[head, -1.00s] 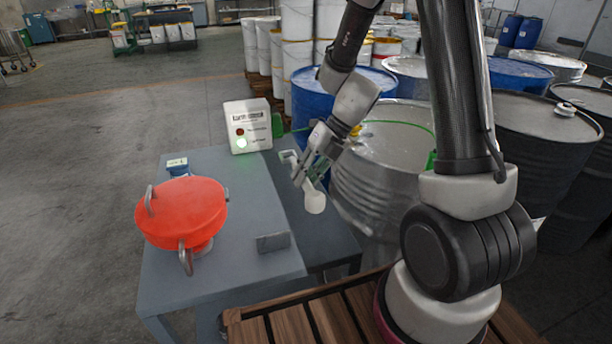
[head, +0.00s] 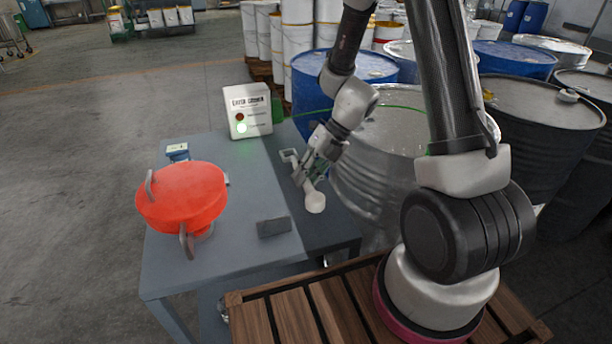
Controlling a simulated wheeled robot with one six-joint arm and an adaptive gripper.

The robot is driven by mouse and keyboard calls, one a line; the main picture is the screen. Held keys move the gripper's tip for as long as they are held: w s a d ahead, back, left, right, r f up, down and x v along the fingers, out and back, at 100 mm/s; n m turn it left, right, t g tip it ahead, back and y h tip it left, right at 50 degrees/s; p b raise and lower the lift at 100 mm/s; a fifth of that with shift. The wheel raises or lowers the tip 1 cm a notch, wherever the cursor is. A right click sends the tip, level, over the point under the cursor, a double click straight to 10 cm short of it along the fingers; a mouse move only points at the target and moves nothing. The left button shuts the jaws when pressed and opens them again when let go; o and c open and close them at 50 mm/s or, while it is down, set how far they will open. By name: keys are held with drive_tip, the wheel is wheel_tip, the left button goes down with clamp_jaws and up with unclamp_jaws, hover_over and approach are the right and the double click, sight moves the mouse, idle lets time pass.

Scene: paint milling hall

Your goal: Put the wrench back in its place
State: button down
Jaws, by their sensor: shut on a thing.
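My gripper (head: 310,176) is shut on a pale wrench (head: 315,202), gripping its middle. The wrench's squarish, open-looking head (head: 289,156) sticks out to the upper left and its rounded end points down toward me. It is over the darker strip (head: 333,228) along the right side of the grey table; I cannot tell whether it touches that surface. No marked place for the wrench can be made out. The fingers are small and partly hidden by the wrist.
On the grey table (head: 222,255) stand a round red lidded thing with handles (head: 182,196), a white box with a green light (head: 247,111), a small dark block (head: 273,228) and a small blue item (head: 178,152). A metal drum (head: 375,170) stands close right of my gripper.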

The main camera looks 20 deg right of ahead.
drive_tip(key=shift+s, duration=0.15)
drive_tip(key=shift+f, duration=0.15)
idle(0.4)
drive_tip(key=shift+f, duration=0.75)
idle(0.6)
drive_tip(key=shift+r, duration=0.1)
drive_tip(key=shift+r, duration=0.75)
drive_tip(key=shift+f, duration=0.1)
drive_tip(key=shift+f, duration=0.6)
idle(1.0)
